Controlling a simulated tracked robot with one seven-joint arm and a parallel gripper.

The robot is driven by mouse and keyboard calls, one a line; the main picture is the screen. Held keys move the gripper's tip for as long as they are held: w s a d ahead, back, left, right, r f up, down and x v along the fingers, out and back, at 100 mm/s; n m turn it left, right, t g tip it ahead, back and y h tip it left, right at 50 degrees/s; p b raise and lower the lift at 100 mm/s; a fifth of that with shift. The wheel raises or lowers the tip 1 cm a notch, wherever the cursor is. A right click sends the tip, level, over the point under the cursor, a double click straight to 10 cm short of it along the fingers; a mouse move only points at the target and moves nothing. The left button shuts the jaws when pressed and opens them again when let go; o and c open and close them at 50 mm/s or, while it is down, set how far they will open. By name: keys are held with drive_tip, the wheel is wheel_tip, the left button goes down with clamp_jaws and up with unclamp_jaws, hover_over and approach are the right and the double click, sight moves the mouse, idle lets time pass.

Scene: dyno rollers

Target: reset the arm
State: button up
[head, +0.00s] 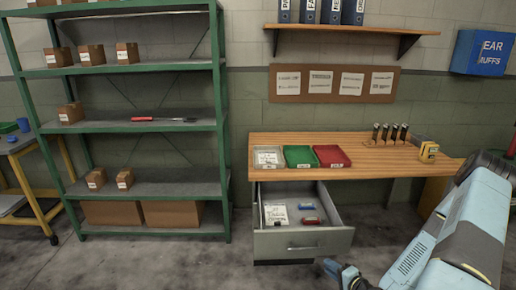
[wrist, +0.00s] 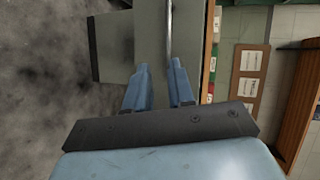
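My blue arm (head: 455,240) reaches in from the right in the head view. My gripper (head: 338,270) is low at the bottom edge there, in front of and to the right of the open drawer (head: 335,238). In the wrist view my gripper (wrist: 161,68) has its two blue fingers apart, with nothing held between them. The drawer's grey front (wrist: 150,25) and its bar handle (wrist: 169,30) lie beyond the fingertips in that turned view. The exact distance to the handle cannot be told.
A wooden workbench (head: 300,140) carries a clear, a green and a red tray, several dark upright items and a yellow device (head: 428,151). The drawer holds a paper and small items. A green shelf unit (head: 226,150) stands left. Floor (head: 180,265) in front is clear.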

drive_tip(key=w+d+r+n+g+h, duration=0.3)
drive_tip(key=w+d+r+n+g, duration=0.25)
drive_tip(key=r+n, duration=0.3)
wheel_tip(320, 180, up, 18)
drive_tip(key=s+d+n+g+h, duration=0.1)
drive_tip(key=s+n+h, duration=0.1)
drive_tip(key=h, duration=0.2)
drive_tip(key=s+a+r+h, duration=0.15)
drive_tip(key=s+r, duration=0.25)
drive_tip(key=r, duration=0.4)
drive_tip(key=s+a+r, duration=0.3)
drive_tip(key=s+r, duration=0.2)
drive_tip(key=r, duration=0.2)
drive_tip(key=s+a+r+n+y, duration=0.1)
drive_tip(key=s+a+r, duration=0.2)
drive_tip(key=s, duration=0.3)
drive_tip(key=s+a+r+g+y, duration=0.1)
drive_tip(key=s+a+r, duration=0.2)
drive_tip(key=s+r, duration=0.2)
drive_tip(key=shift+s+a+n, duration=0.2)
drive_tip(key=shift+s+n, duration=0.15)
drive_tip(key=shift+s, duration=0.85)
